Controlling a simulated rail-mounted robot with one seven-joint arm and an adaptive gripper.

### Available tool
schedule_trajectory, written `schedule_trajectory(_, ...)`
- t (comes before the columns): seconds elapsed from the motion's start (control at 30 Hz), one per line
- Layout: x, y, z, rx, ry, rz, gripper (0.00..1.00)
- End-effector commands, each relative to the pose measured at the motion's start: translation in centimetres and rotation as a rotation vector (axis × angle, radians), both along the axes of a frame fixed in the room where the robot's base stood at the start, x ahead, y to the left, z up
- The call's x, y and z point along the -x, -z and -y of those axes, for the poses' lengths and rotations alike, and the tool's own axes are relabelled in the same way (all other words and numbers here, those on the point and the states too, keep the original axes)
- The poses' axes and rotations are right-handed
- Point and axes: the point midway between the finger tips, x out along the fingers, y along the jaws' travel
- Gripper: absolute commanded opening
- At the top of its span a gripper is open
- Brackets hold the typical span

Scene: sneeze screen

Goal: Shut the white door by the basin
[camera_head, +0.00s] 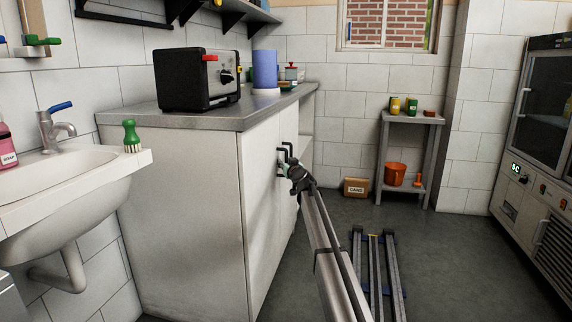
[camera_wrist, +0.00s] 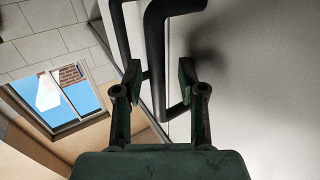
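The white door (camera_head: 261,199) is on the front of the white cabinet to the right of the basin (camera_head: 66,186). Its black bar handle (camera_wrist: 158,52) shows close up in the wrist view. My gripper (camera_head: 289,168) is at this handle; in the wrist view my gripper (camera_wrist: 160,78) has its two fingers apart, with the lower part of the bar between them. I cannot tell whether either finger touches it. The door looks nearly flush with the cabinet front; any small gap is hard to judge. A second black handle (camera_wrist: 120,32) is just beyond.
The grey countertop (camera_head: 215,117) carries a black toaster oven (camera_head: 190,80) and a blue roll (camera_head: 265,70). A small table (camera_head: 411,117), a cardboard box (camera_head: 356,187) and a glass-front cabinet (camera_head: 540,110) stand farther off.

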Motion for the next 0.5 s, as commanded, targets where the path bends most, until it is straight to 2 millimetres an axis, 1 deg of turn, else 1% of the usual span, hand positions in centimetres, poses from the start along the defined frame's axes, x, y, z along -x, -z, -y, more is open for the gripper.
schedule_trajectory(0.17, 0.1, -0.1, 0.1, 0.0, 0.001, 0.001, 0.4)
schedule_trajectory(0.27, 0.6, -0.1, 0.3, 0.0, 0.001, 0.001, 0.4)
schedule_trajectory(0.37, 1.6, -0.1, 0.6, 0.0, 0.001, 0.001, 0.4)
schedule_trajectory(0.5, 3.7, -0.1, 1.3, 0.0, 0.001, 0.001, 0.4)
